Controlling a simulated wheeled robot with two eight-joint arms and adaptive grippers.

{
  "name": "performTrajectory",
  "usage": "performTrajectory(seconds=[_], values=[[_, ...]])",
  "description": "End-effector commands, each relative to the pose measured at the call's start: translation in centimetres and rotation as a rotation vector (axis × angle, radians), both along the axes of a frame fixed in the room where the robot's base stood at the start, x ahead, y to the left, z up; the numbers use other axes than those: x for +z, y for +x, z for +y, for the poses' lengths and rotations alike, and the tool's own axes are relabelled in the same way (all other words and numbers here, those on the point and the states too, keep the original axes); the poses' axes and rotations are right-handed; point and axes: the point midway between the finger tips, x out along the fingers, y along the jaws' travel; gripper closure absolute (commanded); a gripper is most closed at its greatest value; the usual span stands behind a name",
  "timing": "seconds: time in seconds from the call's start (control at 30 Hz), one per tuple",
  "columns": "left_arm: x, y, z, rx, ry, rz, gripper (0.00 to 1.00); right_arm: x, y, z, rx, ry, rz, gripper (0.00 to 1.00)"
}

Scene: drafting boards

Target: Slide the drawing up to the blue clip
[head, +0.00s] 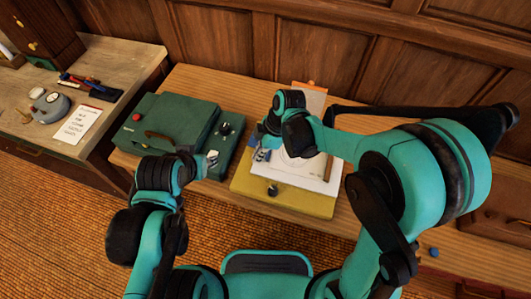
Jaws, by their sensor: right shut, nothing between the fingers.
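The drawing (312,181) is a white sheet with a curved line on it. It lies on a yellow board (293,205) on the wooden table, and my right arm covers part of it. My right gripper (260,155) is shut and empty at the sheet's left side; I cannot tell whether it touches the sheet. My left gripper (212,158) is at the green case's front right corner, too small to tell open from shut. I cannot make out a blue clip for certain; my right arm hides much of the board's far part.
A green case (172,128) with a handle stands left of the board. An orange-tan piece (311,98) is behind the sheet. A small blue round thing (434,252) lies at the table's front right. A side bench (82,72) is at the left.

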Motion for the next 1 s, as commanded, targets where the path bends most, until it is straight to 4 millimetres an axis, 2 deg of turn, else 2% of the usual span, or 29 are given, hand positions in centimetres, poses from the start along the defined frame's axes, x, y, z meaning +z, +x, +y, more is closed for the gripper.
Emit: performTrajectory(seconds=[0.03,0.1,0.27,0.33,0.5,1.0], values=[[-0.8,0.0,0.0,0.0,0.0,0.0,0.6,-1.5,-0.1,0.4,0.001,0.0,0.0,1.0],[-1.4,0.0,0.0,0.0,0.0,0.0,0.6,-3.0,-0.1,0.9,0.001,-0.001,0.0,1.0],[-2.5,0.0,0.0,0.0,0.0,0.0,0.6,-5.7,-0.2,1.6,-0.003,-0.001,-0.001,1.0],[-2.6,0.0,0.0,0.0,0.0,0.0,0.6,-5.3,0.0,0.1,-0.006,-0.002,0.0,1.0],[-2.9,0.0,0.0,0.0,0.0,0.0,0.6,-5.2,0.3,-1.7,-0.003,-0.002,-0.001,1.0],[-3.0,0.0,0.0,0.0,0.0,0.0,0.6,-5.1,0.4,-2.6,-0.003,-0.002,0.0,1.0]])
